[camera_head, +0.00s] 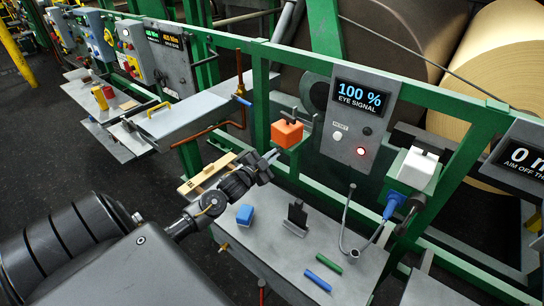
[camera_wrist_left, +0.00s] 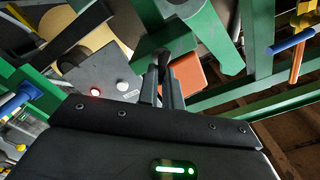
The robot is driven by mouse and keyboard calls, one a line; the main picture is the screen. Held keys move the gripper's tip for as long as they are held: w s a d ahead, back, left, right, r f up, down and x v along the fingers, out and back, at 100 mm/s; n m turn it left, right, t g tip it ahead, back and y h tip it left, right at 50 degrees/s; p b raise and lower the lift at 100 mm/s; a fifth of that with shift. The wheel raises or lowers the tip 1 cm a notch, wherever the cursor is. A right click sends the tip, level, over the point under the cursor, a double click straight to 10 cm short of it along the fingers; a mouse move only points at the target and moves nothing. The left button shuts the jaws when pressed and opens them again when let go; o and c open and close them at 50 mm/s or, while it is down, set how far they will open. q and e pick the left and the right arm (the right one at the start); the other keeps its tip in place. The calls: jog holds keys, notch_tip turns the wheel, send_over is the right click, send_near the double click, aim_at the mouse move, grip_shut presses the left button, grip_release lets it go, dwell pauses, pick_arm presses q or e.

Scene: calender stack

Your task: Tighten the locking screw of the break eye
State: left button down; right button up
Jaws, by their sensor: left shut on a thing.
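The orange break eye (camera_head: 287,134) sits on a bracket on the green rail, left of the signal panel; it also shows in the left wrist view (camera_wrist_left: 188,75). A dark piece stands on its top. My left gripper (camera_head: 273,157) is just below and left of the orange eye, its fingers pointing up toward it. In the wrist view the left gripper (camera_wrist_left: 165,85) is shut on a small dark part beside the orange block, probably the locking screw. The fingers hide most of that part. The signal panel (camera_head: 357,122) reads "100 % EYE SIGNAL" with a lit red lamp. My right gripper is not in view.
The grey shelf (camera_head: 285,257) below holds a blue block (camera_head: 245,214), a black bracket (camera_head: 296,215), a green stick (camera_head: 330,262) and a blue stick (camera_head: 318,280). A white unit (camera_head: 414,168) with a blue connector (camera_head: 391,208) is to the right. Green rails border the space.

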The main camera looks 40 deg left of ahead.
pick_arm(q)
jog(key=m, duration=0.3)
jog(key=shift+d+f+b, duration=0.1)
jog(key=shift+f+b, duration=0.1)
jog(key=shift+b, duration=0.2)
jog(key=m+b, duration=0.1)
jog(key=m, duration=0.3)
jog(key=shift+f+m, duration=0.15)
jog(key=shift+m, duration=0.15)
jog(key=m+b, duration=0.1)
jog(key=m, duration=0.2)
jog(key=shift+d+f, duration=0.1)
jog(key=shift+f, duration=0.05)
jog(key=shift+f+m+b, duration=0.1)
jog(key=shift+m+b, duration=0.6)
jog(key=shift+m, duration=1.4)
jog(key=c, duration=1.6)
grip_release()
jog(key=shift+o, duration=0.2)
jog(key=shift+s, duration=0.1)
